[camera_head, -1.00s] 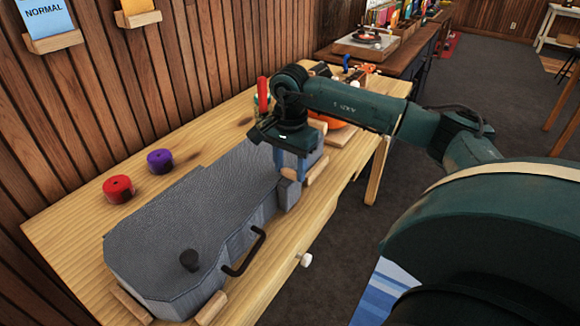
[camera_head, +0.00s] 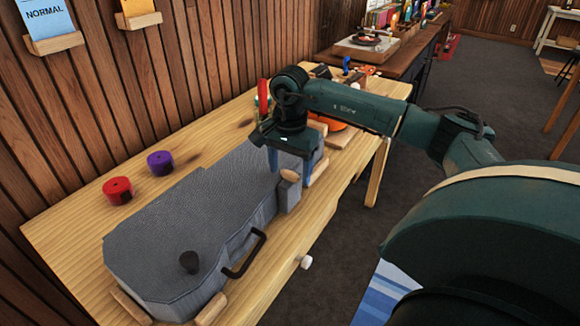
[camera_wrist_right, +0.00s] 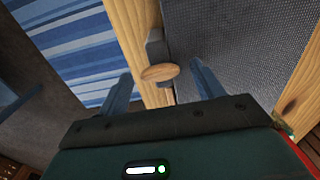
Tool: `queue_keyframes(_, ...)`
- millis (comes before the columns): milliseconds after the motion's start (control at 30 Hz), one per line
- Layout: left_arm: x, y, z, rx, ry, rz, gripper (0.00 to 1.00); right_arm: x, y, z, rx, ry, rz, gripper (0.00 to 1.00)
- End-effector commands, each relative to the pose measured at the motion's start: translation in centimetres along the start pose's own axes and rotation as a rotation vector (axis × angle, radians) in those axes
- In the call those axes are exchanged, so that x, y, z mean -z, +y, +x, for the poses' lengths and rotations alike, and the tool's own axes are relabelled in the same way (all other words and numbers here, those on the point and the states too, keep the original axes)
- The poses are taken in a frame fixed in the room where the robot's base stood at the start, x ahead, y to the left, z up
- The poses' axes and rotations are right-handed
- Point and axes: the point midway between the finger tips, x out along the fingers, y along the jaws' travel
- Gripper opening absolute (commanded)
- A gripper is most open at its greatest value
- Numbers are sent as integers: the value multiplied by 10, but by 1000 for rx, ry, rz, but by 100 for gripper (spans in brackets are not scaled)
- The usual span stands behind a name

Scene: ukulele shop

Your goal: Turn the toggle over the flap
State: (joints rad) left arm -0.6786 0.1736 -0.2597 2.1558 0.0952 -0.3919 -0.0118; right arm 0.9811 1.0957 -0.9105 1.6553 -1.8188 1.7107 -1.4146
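The grey ukulele case (camera_head: 200,215) lies on the wooden bench. Its small grey flap (camera_head: 289,198) is on the near side, toward the right end, and shows in the wrist view (camera_wrist_right: 156,48). The oval wooden toggle (camera_head: 290,176) sits at the flap; in the wrist view (camera_wrist_right: 160,73) it lies crosswise in the picture. My right gripper (camera_head: 289,181) points down, open, one blue finger on each side of the toggle, with visible gaps in the wrist view. My left gripper is not in view.
A black handle (camera_head: 246,256) and a dark knob (camera_head: 189,261) are on the case. Wooden blocks (camera_head: 210,309) flank it. Red (camera_head: 118,190) and purple (camera_head: 160,162) rolls stand behind it. A pale drawer knob (camera_head: 306,262) sticks out of the bench front.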

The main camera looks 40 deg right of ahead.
Motion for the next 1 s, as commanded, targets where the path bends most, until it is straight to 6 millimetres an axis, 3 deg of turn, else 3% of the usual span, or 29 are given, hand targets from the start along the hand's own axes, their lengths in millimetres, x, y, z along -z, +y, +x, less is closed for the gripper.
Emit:
queue_keyframes(233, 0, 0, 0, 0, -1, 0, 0, 0, 0, -1, 0, 0, 2, 67)
queue_keyframes(367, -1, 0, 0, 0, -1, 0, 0, 0, -1, -11, 2, 0, 2, 67)
queue_keyframes(800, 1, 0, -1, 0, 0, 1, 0, 0, -1, -104, 4, 0, 1, 67)
queue_keyframes(1000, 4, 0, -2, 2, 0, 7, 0, 0, 0, -128, 1, 0, 0, 67)
